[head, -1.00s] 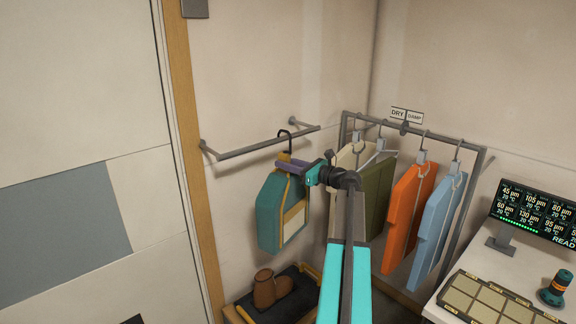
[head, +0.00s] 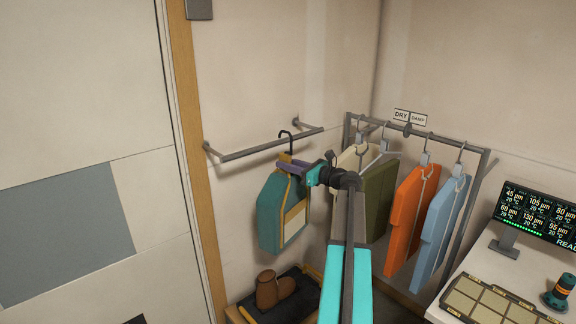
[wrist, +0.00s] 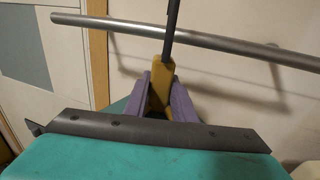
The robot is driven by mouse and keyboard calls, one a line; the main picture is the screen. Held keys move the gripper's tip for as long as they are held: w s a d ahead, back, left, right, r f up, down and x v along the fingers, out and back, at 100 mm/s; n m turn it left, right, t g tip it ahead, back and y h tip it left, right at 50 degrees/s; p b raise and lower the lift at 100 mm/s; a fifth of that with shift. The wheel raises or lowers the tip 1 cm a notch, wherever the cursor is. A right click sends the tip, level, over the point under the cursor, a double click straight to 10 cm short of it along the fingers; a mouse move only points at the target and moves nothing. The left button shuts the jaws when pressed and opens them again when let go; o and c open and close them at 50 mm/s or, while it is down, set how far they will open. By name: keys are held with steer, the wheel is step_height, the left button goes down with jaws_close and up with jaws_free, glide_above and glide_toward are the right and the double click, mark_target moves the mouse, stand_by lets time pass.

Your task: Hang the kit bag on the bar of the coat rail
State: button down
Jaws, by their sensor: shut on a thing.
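The kit bag (head: 277,212) is teal with a cream and yellow panel, and a dark hook (head: 286,136) stands up from its top. My gripper (head: 284,164) is shut on the yellow neck under the hook; the purple fingers and the yellow neck (wrist: 162,85) also show in the wrist view. The bag hangs upright from my gripper. The coat rail's grey bar (head: 270,145) is on the wall. In the head view the hook overlaps the bar. In the wrist view the hook's stem crosses in front of the bar (wrist: 215,41); the hook's top is out of frame there.
A grey rack (head: 462,140) to the right holds several hanging garments, with a DRY/DAMP sign (head: 409,117) above. Brown boots (head: 273,289) stand in a tray below. A desk with a monitor (head: 538,215) is at the right. A wooden door frame (head: 192,170) is left of the bar.

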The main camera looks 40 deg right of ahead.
steer(key=shift+w+d+r+p, duration=0.15)
steer(key=shift+w+p, duration=0.25)
steer(key=shift+w, duration=1.45)
stand_by(1.6)
steer(key=shift+w+f+b, duration=0.1)
steer(key=shift+f+b, duration=0.45)
steer(key=shift+f, duration=1.2)
stand_by(2.1)
steer(key=c, duration=1.4)
jaws_free()
steer(key=shift+f, duration=0.1)
